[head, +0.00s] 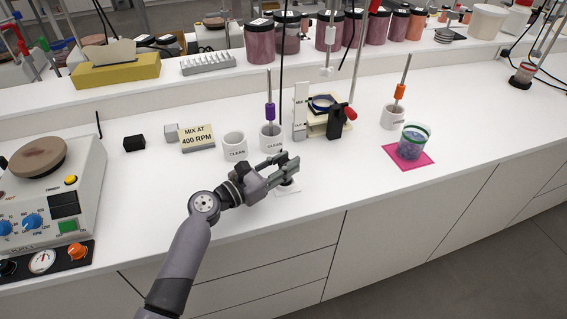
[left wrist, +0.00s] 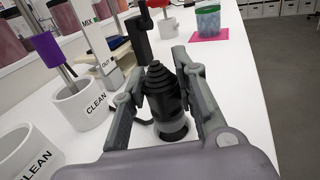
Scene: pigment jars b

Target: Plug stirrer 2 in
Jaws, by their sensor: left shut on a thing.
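My left gripper (head: 286,166) is shut on a black plug with a stepped, ribbed top. The plug (left wrist: 163,90) stands between the two fingers in the left wrist view. A pale round part (left wrist: 173,130) shows right below it; I cannot tell whether the plug is seated. In the head view a white plate (head: 287,191) lies on the bench under the gripper. A stirrer with a purple grip (head: 270,111) stands in a cup marked CLEAN (head: 271,137). A stirrer with an orange grip (head: 399,92) stands in another cup (head: 393,117). No stirrer number is readable.
A second CLEAN cup (head: 235,146) and a "MIX AT 400 RPM" sign (head: 197,136) stand left of the gripper. A cream device (head: 300,112) stands behind it. A jar (head: 412,143) sits on a pink mat (head: 425,166). The bench front right of the gripper is clear.

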